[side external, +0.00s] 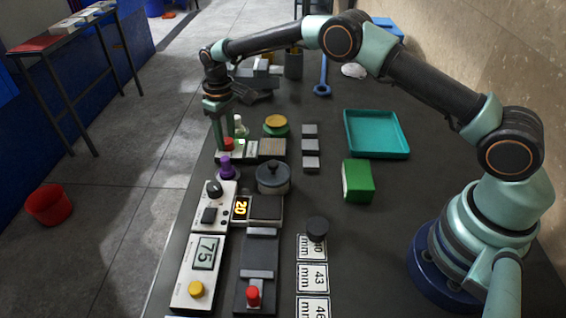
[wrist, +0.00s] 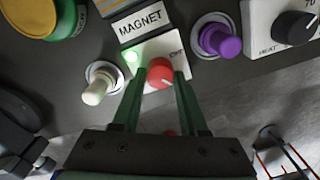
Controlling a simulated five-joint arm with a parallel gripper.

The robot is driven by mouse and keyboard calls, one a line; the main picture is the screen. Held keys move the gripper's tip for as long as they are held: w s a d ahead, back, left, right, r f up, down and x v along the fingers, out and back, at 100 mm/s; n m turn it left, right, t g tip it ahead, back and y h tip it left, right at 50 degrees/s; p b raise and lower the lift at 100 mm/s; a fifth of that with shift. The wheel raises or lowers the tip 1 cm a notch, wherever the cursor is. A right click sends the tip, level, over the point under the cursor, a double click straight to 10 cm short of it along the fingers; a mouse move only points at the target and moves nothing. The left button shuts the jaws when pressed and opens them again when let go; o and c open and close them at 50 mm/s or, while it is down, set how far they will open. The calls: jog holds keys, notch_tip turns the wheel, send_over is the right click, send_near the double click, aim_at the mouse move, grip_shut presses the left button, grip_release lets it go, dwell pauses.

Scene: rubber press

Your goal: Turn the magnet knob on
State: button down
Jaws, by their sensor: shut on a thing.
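The red magnet knob (wrist: 160,72) sits on a white panel (wrist: 150,48) under a MAGNET label (wrist: 140,22) in the wrist view. My gripper (wrist: 161,78) has its two green fingers on either side of the knob, shut on it. A green lamp (wrist: 131,57) left of the knob glows. A pale mark shows on the knob's face; its exact direction is hard to read. In the side view my gripper (side external: 222,143) points down at the red knob (side external: 229,143), which is partly hidden by the fingers.
A white knob (wrist: 98,92) and a purple knob (wrist: 219,40) flank the magnet panel. A heat panel with a black knob (side external: 214,188) lies nearer the camera. A grey pot (side external: 272,178), a green box (side external: 358,181) and a teal tray (side external: 376,134) stand to the right.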

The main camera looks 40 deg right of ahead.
aim_at(226, 141)
jog(key=shift+s+a+f, duration=0.1)
jog(key=shift+s+a, duration=0.05)
jog(key=shift+a, duration=0.1)
jog(key=shift+c, duration=2.2)
grip_release()
jog(key=shift+d, duration=0.1)
jog(key=shift+r, duration=0.3)
notch_tip(226, 141, up, 12)
jog(key=shift+f, duration=0.2)
